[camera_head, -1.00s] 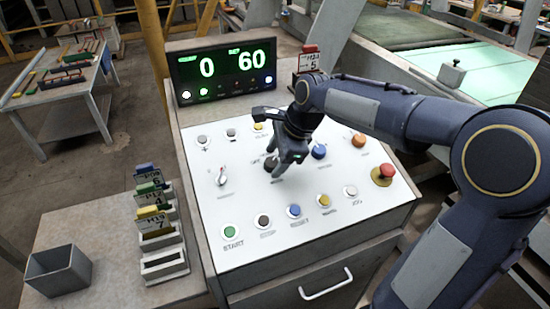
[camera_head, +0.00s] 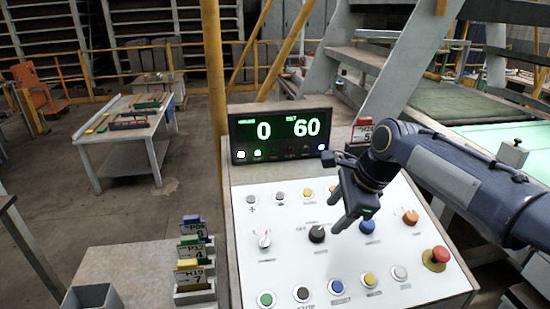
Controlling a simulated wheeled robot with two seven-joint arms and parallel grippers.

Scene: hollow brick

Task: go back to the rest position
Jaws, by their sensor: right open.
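My right gripper (camera_head: 342,213) is over the white control panel (camera_head: 300,270), with its arm coming in from the right. Its fingers point down and are apart, with nothing between them. The fingertips are beside the black knob (camera_head: 317,233) and near a blue button (camera_head: 367,226); I cannot tell whether they touch the panel. My left gripper is not in view.
A display (camera_head: 281,135) reading 0 and 60 stands behind the panel. A red emergency button (camera_head: 436,258) is at the panel's right. Labelled card holders (camera_head: 194,265) and a grey bin (camera_head: 92,297) are at the left. A worktable (camera_head: 125,132) stands farther back.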

